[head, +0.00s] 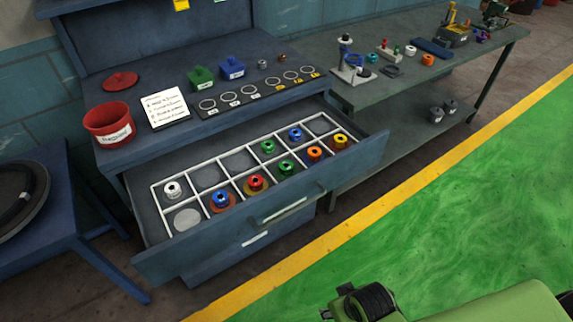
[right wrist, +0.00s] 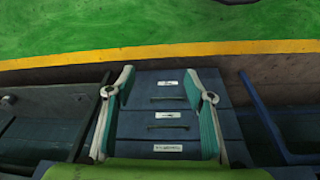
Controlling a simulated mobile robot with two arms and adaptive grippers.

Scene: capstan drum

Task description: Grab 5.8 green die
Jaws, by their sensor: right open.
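Two green dies sit in the open drawer (head: 160,262) in the head view. One green die (head: 268,147) is in the back row, and the other green die (head: 286,168) is in the front row. Their size markings are too small to read. My right gripper (right wrist: 158,95) shows in the right wrist view with its two teal-padded fingers wide apart and nothing between them. Drawer fronts (right wrist: 170,104) with pale labels appear beyond the fingers. Neither green die shows there. My left gripper is in neither view.
The white-divided drawer also holds a white die (head: 173,189), blue dies (head: 221,198), a red die (head: 256,183), an orange die (head: 314,153) and a yellow die (head: 340,141). A red pot (head: 108,122) stands on the bench. Green floor (head: 450,190) in front is clear.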

